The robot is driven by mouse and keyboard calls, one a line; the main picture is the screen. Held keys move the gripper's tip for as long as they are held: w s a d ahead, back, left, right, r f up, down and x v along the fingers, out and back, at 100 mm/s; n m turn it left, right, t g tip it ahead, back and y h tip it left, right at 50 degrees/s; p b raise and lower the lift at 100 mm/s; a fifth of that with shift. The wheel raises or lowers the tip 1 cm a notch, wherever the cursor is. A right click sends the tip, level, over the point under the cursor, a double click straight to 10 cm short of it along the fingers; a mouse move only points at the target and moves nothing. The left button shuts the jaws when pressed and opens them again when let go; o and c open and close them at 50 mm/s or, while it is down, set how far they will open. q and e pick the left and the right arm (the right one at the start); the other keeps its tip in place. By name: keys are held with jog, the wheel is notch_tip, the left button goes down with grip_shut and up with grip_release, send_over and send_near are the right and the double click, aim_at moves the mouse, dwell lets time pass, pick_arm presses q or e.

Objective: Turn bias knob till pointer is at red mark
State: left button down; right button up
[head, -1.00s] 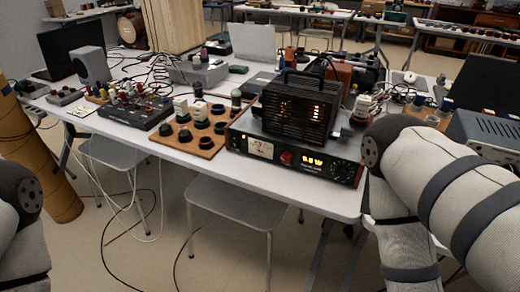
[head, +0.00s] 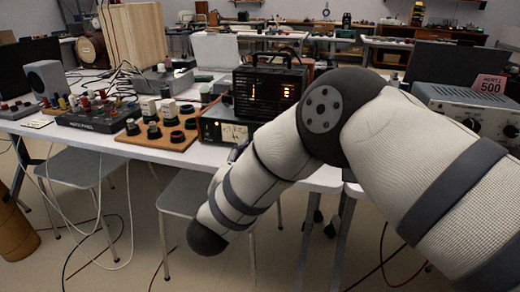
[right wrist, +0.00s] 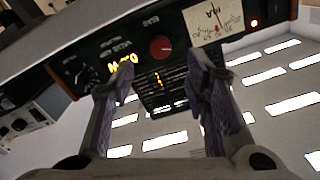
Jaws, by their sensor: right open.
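The amplifier (head: 265,92), a black caged unit with glowing tubes, stands at the table's front edge; my right arm hides much of its front panel. In the right wrist view the panel appears upside down: a red knob (right wrist: 162,48), an orange display (right wrist: 122,63) and a cream meter (right wrist: 213,22) with reddish markings. The meter also shows in the head view (head: 211,130). Its pointer position and the knob labels are too small to read surely. My right gripper (right wrist: 165,80) is open and empty, its fingers apart before the panel, the red knob beyond the gap. My left gripper is out of view.
A wooden board (head: 160,137) with dark round parts lies left of the amplifier, beside a black box with colored knobs (head: 98,116). A grey instrument (head: 465,108) with a "500" sign stands at right. Stools and cables occupy the floor below the table.

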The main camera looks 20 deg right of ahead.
jog(key=x, duration=0.6)
jog(key=shift+w+d+b, duration=0.25)
jog(key=shift+w+b, duration=0.05)
grip_shut()
